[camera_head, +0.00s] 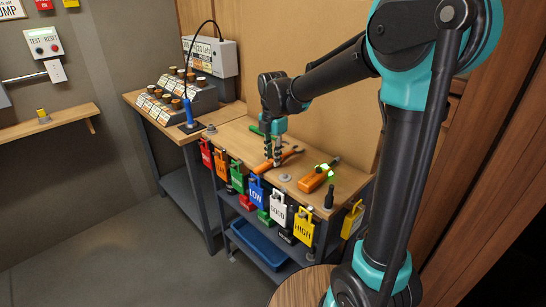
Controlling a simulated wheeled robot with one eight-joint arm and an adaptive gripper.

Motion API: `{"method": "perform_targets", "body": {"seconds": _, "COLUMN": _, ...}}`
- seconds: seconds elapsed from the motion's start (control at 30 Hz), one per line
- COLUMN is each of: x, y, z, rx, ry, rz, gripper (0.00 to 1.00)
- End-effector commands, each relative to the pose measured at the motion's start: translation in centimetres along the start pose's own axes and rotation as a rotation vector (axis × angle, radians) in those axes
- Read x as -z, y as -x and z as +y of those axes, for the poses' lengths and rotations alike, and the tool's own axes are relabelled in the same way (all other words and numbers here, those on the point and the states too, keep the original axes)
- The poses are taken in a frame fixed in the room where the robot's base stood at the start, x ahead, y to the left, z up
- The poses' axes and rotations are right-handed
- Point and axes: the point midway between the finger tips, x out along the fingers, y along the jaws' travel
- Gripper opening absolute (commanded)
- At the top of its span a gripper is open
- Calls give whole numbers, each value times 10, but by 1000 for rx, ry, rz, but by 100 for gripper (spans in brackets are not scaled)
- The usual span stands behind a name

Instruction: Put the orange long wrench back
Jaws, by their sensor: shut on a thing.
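The orange long wrench (290,154) lies slantwise at the top of the wooden workbench (240,140), with its far end to the right. My gripper (277,160) points down over the bench and is shut on the wrench's middle part. My fingers hide part of it. I cannot tell whether the wrench touches the bench top or is just above it.
An orange tool with a glowing green part (318,177) lies to the right on the bench. A green tool (262,129) lies behind my gripper. Coloured tags, including a blue LOW tag (256,190), hang along the front edge. A blue bin (258,244) sits below.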

Motion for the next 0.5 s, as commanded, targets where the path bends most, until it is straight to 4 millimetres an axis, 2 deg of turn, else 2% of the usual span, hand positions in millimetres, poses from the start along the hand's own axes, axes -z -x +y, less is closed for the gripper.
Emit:
{"method": "perform_targets", "body": {"seconds": 0.2, "x": 0, "y": -2, "z": 0, "rx": 0, "ry": 0, "rz": 0, "gripper": 0}}
{"method": "perform_targets", "body": {"seconds": 0.23, "x": 0, "y": -3, "z": 0, "rx": 0, "ry": 0, "rz": 0, "gripper": 21}}
{"method": "perform_targets", "body": {"seconds": 0.4, "x": 0, "y": -2, "z": 0, "rx": 0, "ry": 0, "rz": 0, "gripper": 41}}
{"method": "perform_targets", "body": {"seconds": 0.5, "x": 0, "y": -2, "z": 0, "rx": 0, "ry": 0, "rz": 0, "gripper": 41}}
